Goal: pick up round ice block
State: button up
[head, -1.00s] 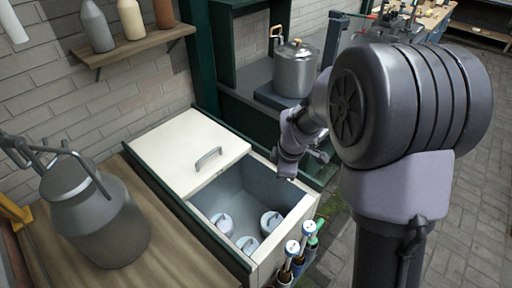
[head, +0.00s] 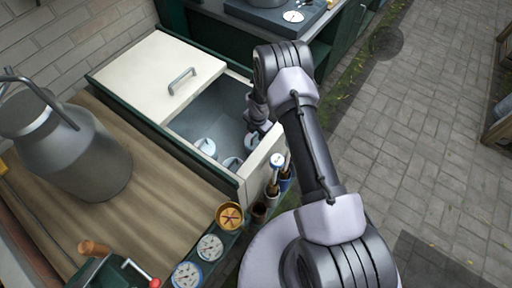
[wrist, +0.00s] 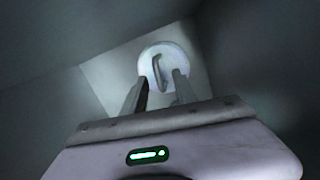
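A round, pale ice block with a raised handle lies on the bin floor; in the wrist view it is the round ice block (wrist: 178,52). My gripper (wrist: 159,80) points down at it, its two fingers apart, with the handle seen between and just beyond the tips. Nothing is held; the remaining gap to the handle is hard to judge. In the head view my gripper is inside the bin's right end, its fingertips largely hidden by my arm.
The bin's grey walls (head: 190,127) surround my gripper closely. A cream lid (head: 150,68) with a handle covers the left part. Capped tubes (head: 277,162) stand along the front right edge. A large metal can (head: 80,155) stands on the wooden counter at left.

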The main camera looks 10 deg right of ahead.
aim_at(256, 135)
jog(key=f, duration=0.3)
jog(key=shift+w+a+f+b, duration=0.1)
jog(key=shift+w+f+b, duration=0.1)
jog(key=shift+w+b, duration=0.2)
jog(key=shift+r, duration=0.1)
jog(key=shift+c, duration=0.4)
grip_shut()
dwell(0.4)
